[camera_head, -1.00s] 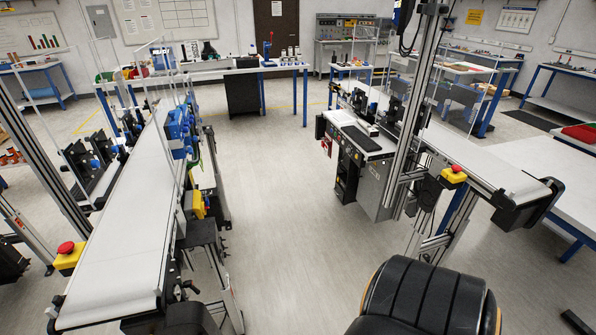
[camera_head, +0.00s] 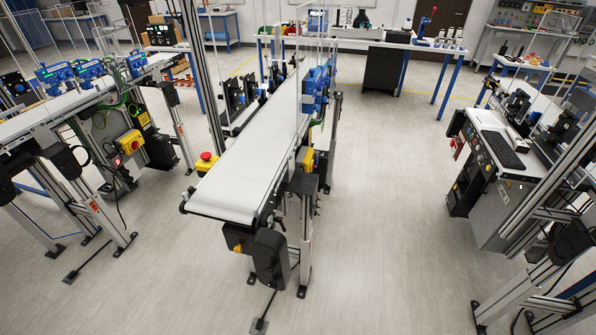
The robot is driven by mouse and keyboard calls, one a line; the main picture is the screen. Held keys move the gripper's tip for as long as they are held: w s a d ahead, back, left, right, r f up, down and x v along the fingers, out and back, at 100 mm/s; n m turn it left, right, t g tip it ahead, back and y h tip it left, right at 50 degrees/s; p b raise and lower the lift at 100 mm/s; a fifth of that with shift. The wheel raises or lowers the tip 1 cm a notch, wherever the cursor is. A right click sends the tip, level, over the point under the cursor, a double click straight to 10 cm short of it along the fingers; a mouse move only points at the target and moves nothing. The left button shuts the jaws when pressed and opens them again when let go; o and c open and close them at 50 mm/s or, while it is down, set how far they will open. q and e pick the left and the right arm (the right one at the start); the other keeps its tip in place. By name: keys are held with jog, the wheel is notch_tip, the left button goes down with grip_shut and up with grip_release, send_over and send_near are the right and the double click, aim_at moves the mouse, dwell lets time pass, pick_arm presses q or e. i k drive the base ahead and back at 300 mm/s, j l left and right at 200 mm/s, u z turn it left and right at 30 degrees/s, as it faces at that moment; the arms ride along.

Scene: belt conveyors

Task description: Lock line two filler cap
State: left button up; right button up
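I cannot make out a filler cap in the camera_head view. A belt conveyor (camera_head: 238,180) with a white belt runs away from me in the middle, with blue units (camera_head: 317,88) on its right side near the far end. A second conveyor (camera_head: 60,108) stands at the left, with several blue units (camera_head: 90,70) along it. I cannot tell which of these is line two. Neither of my grippers is in view.
A red-and-yellow emergency stop (camera_head: 206,162) sits beside the middle conveyor. A grey machine with a control panel (camera_head: 493,165) stands at the right. A white-topped table (camera_head: 400,45) stands at the back. Open grey floor (camera_head: 390,210) lies between the middle conveyor and the machine.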

aim_at(237, 250)
jog(key=j+z, duration=0.1)
jog(key=z, duration=0.25)
jog(key=j+z, duration=0.15)
jog(key=j, duration=0.35)
jog(key=j+z, duration=0.2)
jog(key=j, duration=0.35)
jog(key=k+j+z, duration=0.15)
jog(key=j, duration=0.35)
jog(key=j+z, duration=0.15)
jog(key=j, duration=0.35)
jog(key=k+j+z, duration=0.15)
jog(key=j, duration=0.35)
